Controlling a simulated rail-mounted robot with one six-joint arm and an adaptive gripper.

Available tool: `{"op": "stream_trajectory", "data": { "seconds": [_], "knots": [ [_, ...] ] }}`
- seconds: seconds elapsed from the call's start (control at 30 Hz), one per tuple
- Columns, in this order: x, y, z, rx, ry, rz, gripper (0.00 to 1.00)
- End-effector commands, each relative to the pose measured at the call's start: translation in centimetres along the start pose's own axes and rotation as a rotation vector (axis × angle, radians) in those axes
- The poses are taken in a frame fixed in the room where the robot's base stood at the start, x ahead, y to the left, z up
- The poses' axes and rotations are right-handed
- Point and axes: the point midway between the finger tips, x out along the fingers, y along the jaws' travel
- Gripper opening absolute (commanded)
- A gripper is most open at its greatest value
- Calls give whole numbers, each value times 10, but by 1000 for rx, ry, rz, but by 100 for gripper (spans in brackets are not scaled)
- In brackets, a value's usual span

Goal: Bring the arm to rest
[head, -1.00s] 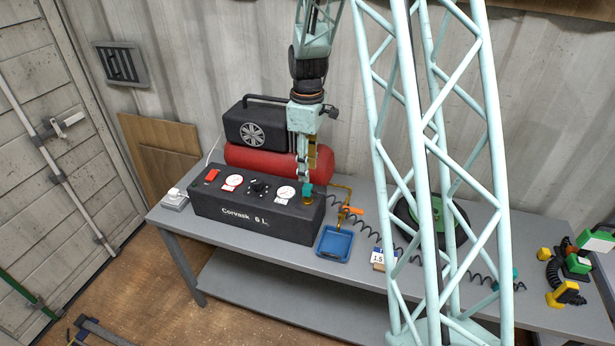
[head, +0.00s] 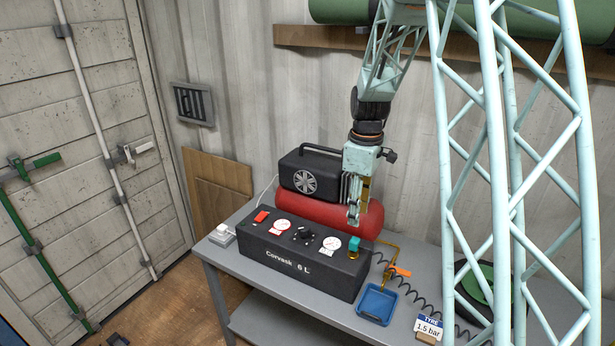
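My gripper (head: 353,220) hangs from my arm with its fingers pointing down, in front of the red air tank (head: 300,211). Its tips are above the black compressor box (head: 285,262), labelled "Corvask 6 L", close over a teal-topped brass fitting (head: 353,246) at its right end. A small gap shows between the tips and the fitting. Nothing is visible in the fingers. They are seen nearly side-on, so how far apart they are is unclear.
The grey bench (head: 230,277) carries a blue tray (head: 376,305), an orange-handled valve (head: 398,270), a coiled black hose and a "1.5 bar" tyre card (head: 429,327). A green cylinder (head: 345,10) lies on a wall shelf above. My lattice structure hides the right side.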

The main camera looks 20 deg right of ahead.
Motion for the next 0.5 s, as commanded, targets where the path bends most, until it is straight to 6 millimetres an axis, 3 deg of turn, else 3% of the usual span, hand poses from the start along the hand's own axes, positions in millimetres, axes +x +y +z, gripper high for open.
{"op": "stream_trajectory", "data": {
  "seconds": [0.27, 0.5],
  "knots": [
    [-3, -3, 0, 4, 2, 3, 35],
    [-23, -19, 0, 35, 10, 16, 35]
  ]
}}
